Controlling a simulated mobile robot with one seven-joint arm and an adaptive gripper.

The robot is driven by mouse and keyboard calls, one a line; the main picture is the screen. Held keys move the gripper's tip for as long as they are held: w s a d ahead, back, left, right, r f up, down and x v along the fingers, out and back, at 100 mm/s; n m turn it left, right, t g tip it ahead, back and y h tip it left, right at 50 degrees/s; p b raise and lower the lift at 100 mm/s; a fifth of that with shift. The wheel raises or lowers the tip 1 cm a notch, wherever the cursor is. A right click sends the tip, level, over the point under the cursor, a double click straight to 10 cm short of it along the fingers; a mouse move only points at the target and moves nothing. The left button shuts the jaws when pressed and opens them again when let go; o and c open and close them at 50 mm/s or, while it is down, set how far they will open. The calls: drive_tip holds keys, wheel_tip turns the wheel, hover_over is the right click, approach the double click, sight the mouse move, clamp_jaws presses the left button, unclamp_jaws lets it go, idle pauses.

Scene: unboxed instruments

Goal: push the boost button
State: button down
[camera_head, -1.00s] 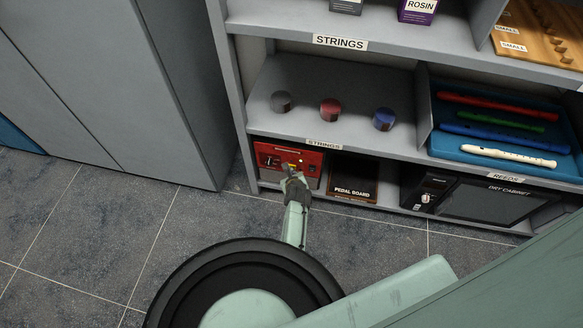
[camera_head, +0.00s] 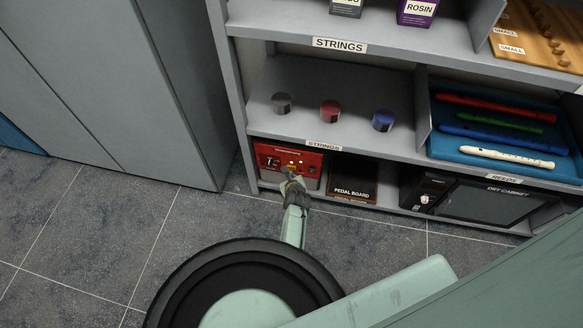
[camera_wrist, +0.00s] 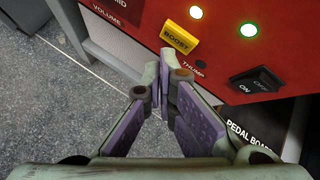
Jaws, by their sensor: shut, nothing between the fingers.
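The red amplifier (camera_head: 270,158) sits in the bottom left bay of the shelf. In the wrist view its yellow BOOST button (camera_wrist: 180,39) is on the front panel, with a lit yellowish lamp (camera_wrist: 196,13) above it. My gripper (camera_wrist: 163,68) is shut and empty, its fingertips just below the button. A small gap seems to show between them, but I cannot tell the depth. In the head view my gripper (camera_head: 291,177) is in front of the panel and hides part of it.
Beside the button are a lit green lamp (camera_wrist: 248,30) and a black ON/OFF rocker (camera_wrist: 256,85). A pedal board box (camera_head: 352,180) and a dry cabinet (camera_head: 480,202) stand to the right. The shelf board (camera_head: 400,150) lies above the amplifier. The floor in front is clear.

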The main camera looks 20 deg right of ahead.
drive_tip(key=shift+s+a+p, duration=0.5)
drive_tip(key=shift+s+a, duration=0.05)
drive_tip(key=shift+s, duration=0.3)
drive_tip(key=shift+s+a+p, duration=0.55)
drive_tip(key=shift+s, duration=0.25)
drive_tip(key=shift+s+a+p, duration=0.5)
drive_tip(key=shift+s+a, duration=0.05)
drive_tip(key=shift+s, duration=0.3)
drive_tip(key=c, duration=2.3)
unclamp_jaws()
